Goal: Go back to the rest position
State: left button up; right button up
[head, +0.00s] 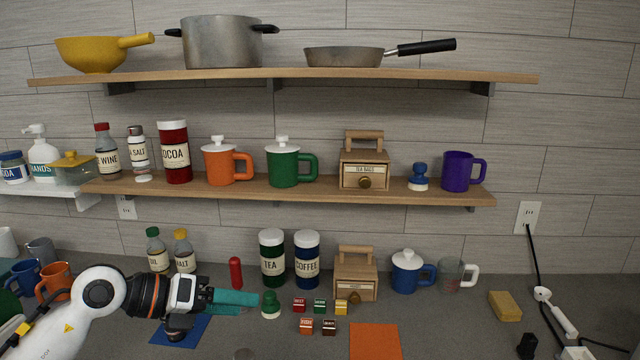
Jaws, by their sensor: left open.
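My left arm comes in from the lower left over the counter (450,320). My left gripper (252,301) is open, with its teal fingers pointing right. I see nothing held between the fingers. A small green shaker (270,306) stands just beyond the fingertips; I cannot tell whether they touch. A blue mat (196,333) lies partly hidden under the gripper, with a dark object on it below the wrist. My right gripper is not in view.
Small coloured boxes (320,306), the tea jar (272,257), the coffee jar (307,260) and a red bottle (236,272) stand near the gripper. Mugs (54,282) sit beside the arm. A shelf (300,188) hangs above. An orange mat (375,341) lies right of centre.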

pick_arm(q)
notch_tip(320, 180, up, 5)
jog(key=s+d+n+t+h, duration=0.3)
jog(key=n+t+h, duration=0.2)
jog(key=n+t, duration=0.55)
jog(key=s+a+f+n+y, duration=0.2)
jog(key=a+f+n+y, duration=0.4)
jog(key=f+n+y, duration=0.5)
jog(key=s+a+f+n+y, duration=0.2)
jog(key=a+f+n+y, duration=0.5)
jog(key=n, duration=0.6)
jog(key=s+d+f+n+g+h, duration=0.1)
jog(key=s+d+f+g, duration=0.1)
jog(key=s+f+g, duration=0.7)
jog(key=s+d+f+n+g, duration=0.2)
jog(key=s+f+g, duration=0.2)
jog(key=s+f, duration=0.55)
jog(key=s+f+b, duration=0.3)
jog(key=f+b, duration=0.3)
jog(key=f, duration=2.2)
jog(key=s+a+f+g+b, duration=0.2)
jog(key=s+a+f+b, duration=0.1)
jog(key=s+f, duration=1.4)
notch_tip(320, 180, down, 4)
jog(key=shift+f+b, duration=0.1)
jog(key=shift+b, duration=0.4)
